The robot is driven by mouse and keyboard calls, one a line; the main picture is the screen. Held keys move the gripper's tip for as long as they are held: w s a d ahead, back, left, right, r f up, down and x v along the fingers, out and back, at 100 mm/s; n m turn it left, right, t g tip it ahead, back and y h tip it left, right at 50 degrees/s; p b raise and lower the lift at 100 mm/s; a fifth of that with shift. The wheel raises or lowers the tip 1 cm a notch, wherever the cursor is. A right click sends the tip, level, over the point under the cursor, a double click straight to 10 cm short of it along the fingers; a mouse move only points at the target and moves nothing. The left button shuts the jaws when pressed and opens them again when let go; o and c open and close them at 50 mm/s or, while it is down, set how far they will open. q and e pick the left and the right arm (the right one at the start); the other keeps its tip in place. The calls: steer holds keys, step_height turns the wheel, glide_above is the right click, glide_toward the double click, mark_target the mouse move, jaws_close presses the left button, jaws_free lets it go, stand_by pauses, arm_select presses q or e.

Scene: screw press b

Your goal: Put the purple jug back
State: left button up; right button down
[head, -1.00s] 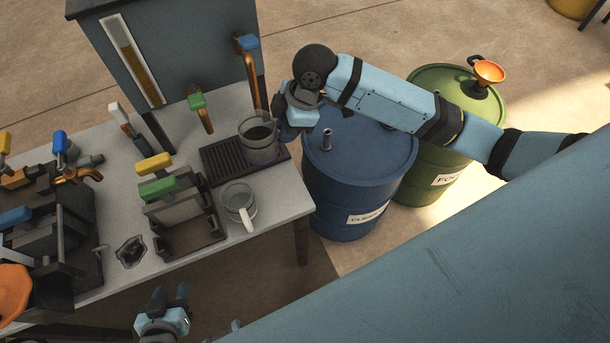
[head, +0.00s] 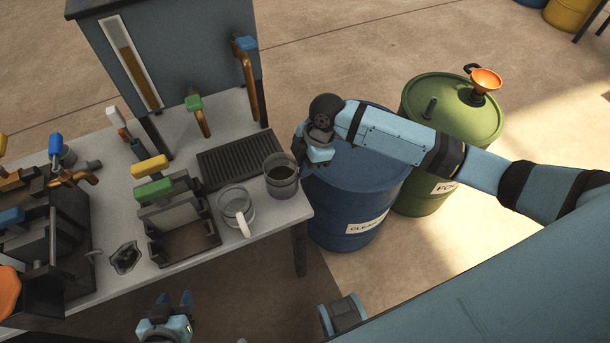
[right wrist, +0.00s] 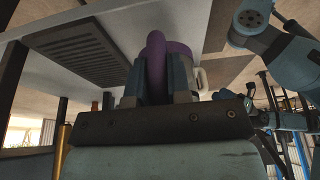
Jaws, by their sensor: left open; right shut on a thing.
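The purple jug (head: 282,180) is a clear vessel with dark contents, at the table's right edge in the head view. My right gripper (head: 303,166) is at its right side, shut on its purple handle (right wrist: 155,58), which shows between the fingers in the right wrist view. I cannot tell whether the jug's base touches the table. A clear jug with a white handle (head: 236,208) stands just left of it. My left gripper (head: 174,301) is open and empty, below the table's front edge.
The slatted drip tray (head: 240,160) is empty, under green and blue taps on the grey tank (head: 180,60). A press frame with a green handle (head: 155,189) stands left of the jugs. A blue drum (head: 355,190) and a green drum (head: 450,115) stand right of the table.

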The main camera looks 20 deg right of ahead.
steer(key=shift+f, duration=2.65)
steer(key=shift+f, duration=0.15)
steer(key=c, duration=1.1)
jaws_free()
steer(key=v, duration=1.2)
